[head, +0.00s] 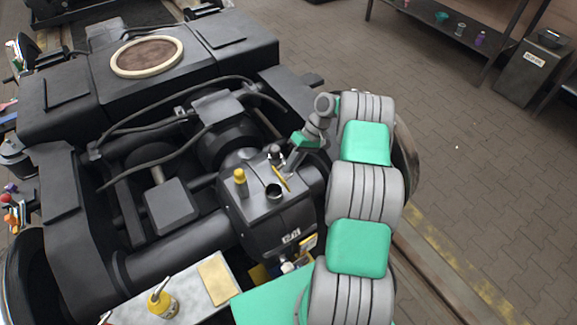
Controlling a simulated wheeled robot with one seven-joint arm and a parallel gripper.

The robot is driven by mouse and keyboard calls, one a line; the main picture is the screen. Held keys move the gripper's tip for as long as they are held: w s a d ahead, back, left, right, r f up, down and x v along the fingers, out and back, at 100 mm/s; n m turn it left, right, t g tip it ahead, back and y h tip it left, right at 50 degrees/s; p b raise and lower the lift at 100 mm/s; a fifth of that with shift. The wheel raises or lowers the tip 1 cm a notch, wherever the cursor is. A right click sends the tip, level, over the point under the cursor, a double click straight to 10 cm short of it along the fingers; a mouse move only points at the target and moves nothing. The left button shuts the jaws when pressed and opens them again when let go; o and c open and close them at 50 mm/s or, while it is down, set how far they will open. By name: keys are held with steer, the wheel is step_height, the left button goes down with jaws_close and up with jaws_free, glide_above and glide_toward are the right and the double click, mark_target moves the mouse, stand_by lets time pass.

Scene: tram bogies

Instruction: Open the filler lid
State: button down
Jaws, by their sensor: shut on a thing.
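The filler neck (274,191) is a short dark round pipe on top of the dark gearbox housing (262,211), and its round mouth shows from above. The yellow filler lid (281,180) appears as a thin yellow strip, tilted up beside the mouth on the far right side. My gripper (286,171) comes down from the upper right and is shut on the lid. The fingertips are small here and their exact hold on the lid's edge is hard to make out.
A yellow-topped post (240,180) stands left of the neck, and a small grey fitting (276,154) stands behind it. Black hoses (160,122) cross the bogie. A yellow oil can (162,302) and a tan pad (215,280) are on the front left surface.

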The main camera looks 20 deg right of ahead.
steer(key=shift+d+f, duration=0.35)
steer(key=shift+f, duration=0.15)
steer(key=shift+d, duration=0.15)
steer(key=c, duration=1.5)
jaws_free()
steer(key=shift+d, duration=0.15)
steer(key=shift+o, duration=0.2)
steer(key=shift+w+r, duration=0.1)
steer(key=p+v, duration=0.3)
steer(key=v, duration=0.4)
steer(key=shift+d+r+p, duration=0.2)
steer(key=shift+r+p, duration=0.1)
steer(key=shift+p, duration=0.1)
